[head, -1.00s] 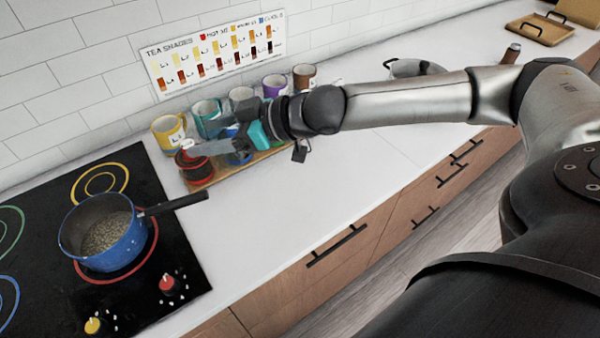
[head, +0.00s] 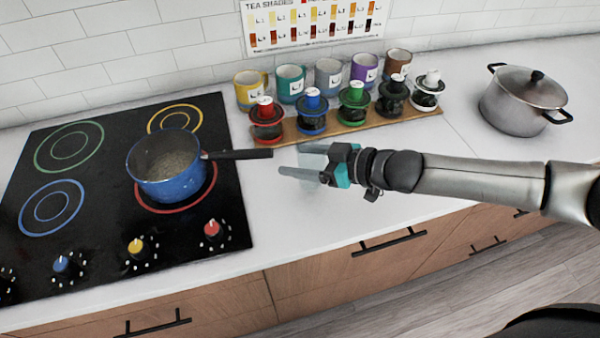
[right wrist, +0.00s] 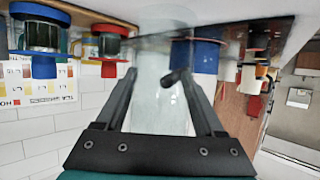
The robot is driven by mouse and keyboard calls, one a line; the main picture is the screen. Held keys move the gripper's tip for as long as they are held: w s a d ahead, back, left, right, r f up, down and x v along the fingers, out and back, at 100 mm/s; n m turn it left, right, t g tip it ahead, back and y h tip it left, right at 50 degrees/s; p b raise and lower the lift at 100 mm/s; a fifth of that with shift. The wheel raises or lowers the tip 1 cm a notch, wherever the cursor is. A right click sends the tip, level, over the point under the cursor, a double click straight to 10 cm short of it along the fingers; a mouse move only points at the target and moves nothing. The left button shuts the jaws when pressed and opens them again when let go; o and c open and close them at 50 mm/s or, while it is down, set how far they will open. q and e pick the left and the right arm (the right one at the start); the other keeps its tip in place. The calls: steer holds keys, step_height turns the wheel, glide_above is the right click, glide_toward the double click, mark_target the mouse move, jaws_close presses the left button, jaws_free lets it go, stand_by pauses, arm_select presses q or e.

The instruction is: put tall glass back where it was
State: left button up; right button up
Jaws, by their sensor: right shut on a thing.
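The tall glass (head: 313,160) is clear and faint, held above the counter in front of the row of jars. My right gripper (head: 291,160) is shut on it, its fingers pointing left. In the right wrist view, the glass (right wrist: 160,102) stands between the fingers (right wrist: 157,78), and that picture looks upside down. Its base is hard to make out against the white counter. My left gripper is not in view.
A wooden tray (head: 292,133) holds several jars with coloured lids, with several mugs behind. A blue saucepan (head: 170,184) sits on the black cooktop, its handle (head: 240,154) reaching toward my gripper. A lidded pot (head: 515,108) stands right. The front counter is clear.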

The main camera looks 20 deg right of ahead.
steer(key=shift+f+b, duration=0.35)
steer(key=shift+f, duration=1.55)
steer(key=shift+f, duration=0.2)
steer(key=o, duration=1.6)
steer(key=shift+c, duration=0.2)
steer(key=shift+r, duration=0.2)
steer(key=v, duration=1.2)
steer(key=shift+p, duration=0.45)
